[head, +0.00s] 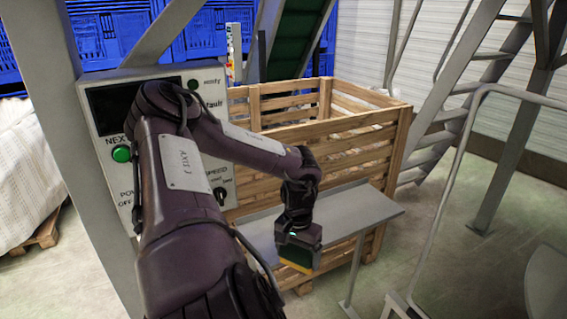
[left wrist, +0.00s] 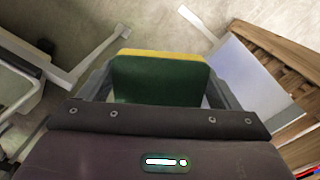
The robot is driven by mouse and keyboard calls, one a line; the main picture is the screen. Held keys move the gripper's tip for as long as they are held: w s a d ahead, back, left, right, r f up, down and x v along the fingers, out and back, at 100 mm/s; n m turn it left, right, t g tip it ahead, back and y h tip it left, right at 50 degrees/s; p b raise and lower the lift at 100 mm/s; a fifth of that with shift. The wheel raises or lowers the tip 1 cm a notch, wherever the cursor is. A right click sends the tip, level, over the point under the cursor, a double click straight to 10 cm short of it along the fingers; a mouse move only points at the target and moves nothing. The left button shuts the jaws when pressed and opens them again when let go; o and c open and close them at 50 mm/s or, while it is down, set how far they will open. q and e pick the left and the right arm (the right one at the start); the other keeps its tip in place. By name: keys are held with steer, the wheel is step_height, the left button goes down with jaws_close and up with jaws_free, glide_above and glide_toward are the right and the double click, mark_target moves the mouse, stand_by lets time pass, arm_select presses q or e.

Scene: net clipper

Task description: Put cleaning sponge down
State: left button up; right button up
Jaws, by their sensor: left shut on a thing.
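The cleaning sponge (left wrist: 158,78), green with a yellow edge, sits between the two fingers of my left gripper (left wrist: 155,92) in the left wrist view. The gripper is shut on it. In the head view my left gripper (head: 298,245) points down, with the sponge (head: 298,266) below it and its yellow edge lowest. It appears in front of a grey metal shelf (head: 350,208). The sponge's height relative to the shelf is hard to tell. In the left wrist view the shelf (left wrist: 245,80) lies to the right of the sponge. My right gripper is not in view.
A wooden slatted crate (head: 385,150) stands behind the shelf. A control panel (head: 110,120) with buttons is behind my left arm at left. Grey metal rails and stairs (head: 480,90) are at right. The floor (head: 490,250) at right is partly open.

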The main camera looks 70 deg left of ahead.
arm_select(q)
steer(key=s+a+r+b, duration=0.35)
steer(key=a+r, duration=0.55)
steer(key=a, duration=0.3)
steer(key=shift+w+a+r+m+b, duration=0.65)
steer(key=shift+w+a+r+m, duration=0.3)
steer(key=shift+w+r, duration=1.35)
steer(key=shift+g, duration=0.4)
steer(key=f, duration=1.4)
steer(key=shift+s+a+f+b, duration=0.1)
steer(key=shift+s+f+b, duration=0.2)
steer(key=shift+s+b, duration=0.05)
step_height(320, 180, down, 3)
steer(key=shift+f+h, duration=0.2)
steer(key=shift+h, duration=0.1)
steer(key=shift+f, duration=0.45)
steer(key=shift+b, duration=0.35)
